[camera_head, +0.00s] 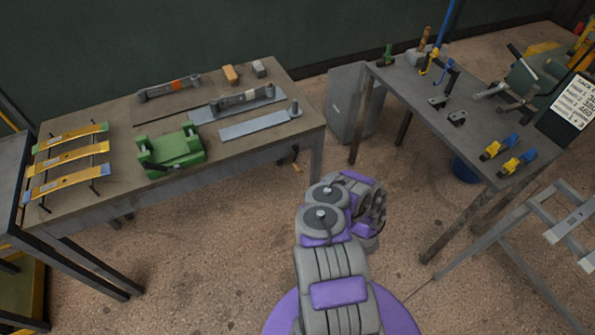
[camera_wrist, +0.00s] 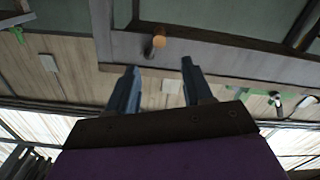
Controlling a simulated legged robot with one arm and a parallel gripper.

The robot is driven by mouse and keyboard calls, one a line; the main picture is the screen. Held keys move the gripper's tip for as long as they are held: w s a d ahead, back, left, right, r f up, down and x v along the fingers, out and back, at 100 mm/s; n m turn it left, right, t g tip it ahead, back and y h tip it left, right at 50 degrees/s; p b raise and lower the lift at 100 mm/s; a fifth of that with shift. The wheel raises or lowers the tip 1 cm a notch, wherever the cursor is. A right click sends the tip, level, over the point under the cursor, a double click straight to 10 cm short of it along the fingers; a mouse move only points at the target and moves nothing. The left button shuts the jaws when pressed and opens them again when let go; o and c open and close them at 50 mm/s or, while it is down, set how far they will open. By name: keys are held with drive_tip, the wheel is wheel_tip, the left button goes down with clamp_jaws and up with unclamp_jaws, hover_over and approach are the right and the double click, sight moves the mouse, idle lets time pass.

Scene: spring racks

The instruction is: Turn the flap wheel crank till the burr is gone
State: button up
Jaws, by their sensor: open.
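A small crank (camera_head: 295,157) with a wooden knob sits below the front edge of the left bench, near its right leg. In the wrist view the crank knob (camera_wrist: 159,42) is orange-brown on a dark arm, beyond my fingertips and roughly between them. My gripper (camera_wrist: 157,75) is open, with nothing between its two fingers, and is apart from the knob. In the head view my arm hides the fingers. I cannot make out the flap wheel or a burr in either view.
The left bench (camera_head: 75,210) carries a green fixture (camera_head: 172,150), several leaf strips and flat grey bars. A grey cabinet (camera_head: 347,105) stands between it and the right bench (camera_head: 410,95), which holds clamps and tools. A grey rack (camera_head: 520,215) stands at right. The floor around my arm is clear.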

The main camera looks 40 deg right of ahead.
sight(299, 171)
drive_tip(key=b+x, duration=0.5)
drive_tip(key=x, duration=0.8)
drive_tip(key=shift+w+d+f, duration=0.15)
drive_tip(key=shift+w+d, duration=0.1)
drive_tip(key=shift+w, duration=0.1)
drive_tip(key=shift+w+b, duration=0.35)
drive_tip(key=shift+w, duration=0.05)
clamp_jaws()
